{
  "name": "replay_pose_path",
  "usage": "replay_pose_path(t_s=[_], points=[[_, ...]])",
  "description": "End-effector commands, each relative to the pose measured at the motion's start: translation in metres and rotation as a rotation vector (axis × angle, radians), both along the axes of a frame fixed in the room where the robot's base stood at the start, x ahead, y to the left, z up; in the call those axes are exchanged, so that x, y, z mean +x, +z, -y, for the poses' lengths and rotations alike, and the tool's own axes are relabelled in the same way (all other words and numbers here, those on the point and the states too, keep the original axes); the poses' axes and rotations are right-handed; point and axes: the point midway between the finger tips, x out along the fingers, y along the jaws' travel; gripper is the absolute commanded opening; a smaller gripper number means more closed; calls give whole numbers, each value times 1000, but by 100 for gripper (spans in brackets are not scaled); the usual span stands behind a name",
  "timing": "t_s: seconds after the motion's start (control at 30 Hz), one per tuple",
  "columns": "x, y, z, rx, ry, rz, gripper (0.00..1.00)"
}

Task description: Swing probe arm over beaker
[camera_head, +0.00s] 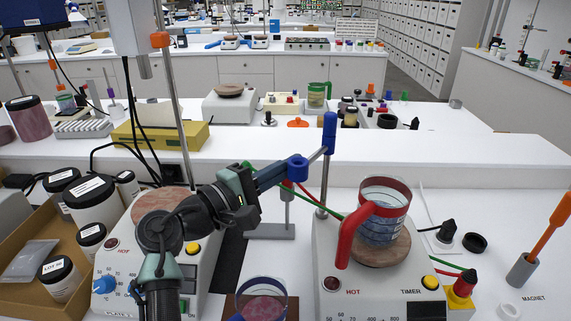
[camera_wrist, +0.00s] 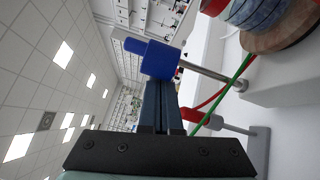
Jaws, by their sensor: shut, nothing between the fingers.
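A glass beaker (camera_head: 385,225) with a red rim and handle stands on the round top of the right hot plate (camera_head: 380,295). It shows in part at the top right of the wrist view (camera_wrist: 258,12). A metal post (camera_head: 323,185) with a blue cap (camera_head: 330,131) rises at the hot plate's left rear. A blue block (camera_head: 297,168) is left of the post, with a short rod between them. My gripper (camera_head: 283,172) is shut, its dark fingers reaching toward this block. In the wrist view the fingertips (camera_wrist: 160,88) meet or overlap the block (camera_wrist: 160,59); I cannot tell if they touch.
Red and green cables cross below the fingers. A left hot plate (camera_head: 110,275), lidded jars (camera_head: 92,200) in a cardboard box and a glass dish (camera_head: 262,300) stand nearby. An orange-handled magnet tool (camera_head: 540,240) is at the right. White bench is free behind the beaker.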

Motion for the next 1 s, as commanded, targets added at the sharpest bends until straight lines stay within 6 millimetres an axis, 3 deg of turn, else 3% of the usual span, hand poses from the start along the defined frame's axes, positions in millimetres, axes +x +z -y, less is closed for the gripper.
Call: replay_pose_path(t_s=[0.53,0.9,1.0], points=[[-4,4,4,-2,98,-1,0],[-17,6,26,0,392,-3,0],[-19,4,32,0,403,-3,0]])
